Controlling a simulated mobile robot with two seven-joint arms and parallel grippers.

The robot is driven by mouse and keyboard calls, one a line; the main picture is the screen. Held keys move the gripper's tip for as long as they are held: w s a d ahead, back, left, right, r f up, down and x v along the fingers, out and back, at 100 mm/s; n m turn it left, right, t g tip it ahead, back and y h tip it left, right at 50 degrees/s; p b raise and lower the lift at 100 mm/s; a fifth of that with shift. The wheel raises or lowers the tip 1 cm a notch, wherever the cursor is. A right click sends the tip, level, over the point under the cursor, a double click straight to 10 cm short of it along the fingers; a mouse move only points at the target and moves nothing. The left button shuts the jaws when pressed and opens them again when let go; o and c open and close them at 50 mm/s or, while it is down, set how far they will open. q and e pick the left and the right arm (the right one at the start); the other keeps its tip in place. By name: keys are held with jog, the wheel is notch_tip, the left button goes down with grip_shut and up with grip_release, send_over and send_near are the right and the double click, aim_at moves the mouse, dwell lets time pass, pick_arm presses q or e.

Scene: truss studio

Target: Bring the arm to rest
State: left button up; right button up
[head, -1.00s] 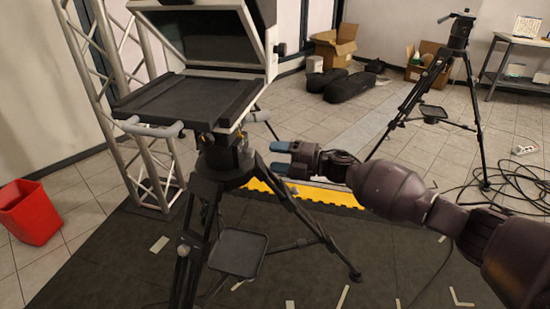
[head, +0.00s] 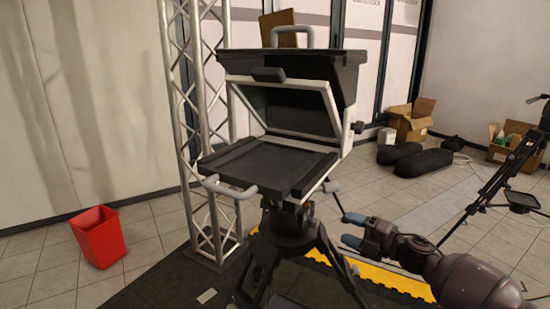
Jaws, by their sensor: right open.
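My right gripper (head: 352,230) is in the head view, low and right of centre. Its two blue fingertips are apart, with nothing between them. It points left toward the tripod (head: 290,229) that carries a teleprompter (head: 300,100), and in the picture it lies just right of the tripod's head. I cannot tell the exact gap in depth, but no contact shows. My right arm (head: 465,280) comes in from the lower right corner. My left gripper is not in view.
A metal truss (head: 205,130) stands behind the teleprompter. A red bin (head: 99,237) is on the tiled floor at left. Cardboard boxes (head: 411,120) and black bags (head: 423,162) lie at the back right. Another tripod (head: 490,190) stands at right. A yellow-edged strip (head: 375,278) crosses the floor.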

jog(key=s+d+f+m+h, duration=0.1)
jog(key=s+f+m+h, duration=0.3)
jog(key=s+f+m, duration=0.4)
jog(key=s+d+f+m+h, duration=0.2)
jog(key=s+f+m+h, duration=0.3)
jog(key=s, duration=1.3)
jog(key=s+d+f+m+h, duration=0.1)
jog(key=s+f+m+h, duration=0.3)
jog(key=s+f+m, duration=0.7)
jog(key=shift+s+d+m+g+h, duration=0.2)
jog(key=shift+s+m+g+h, duration=0.15)
jog(key=shift+s+m, duration=0.7)
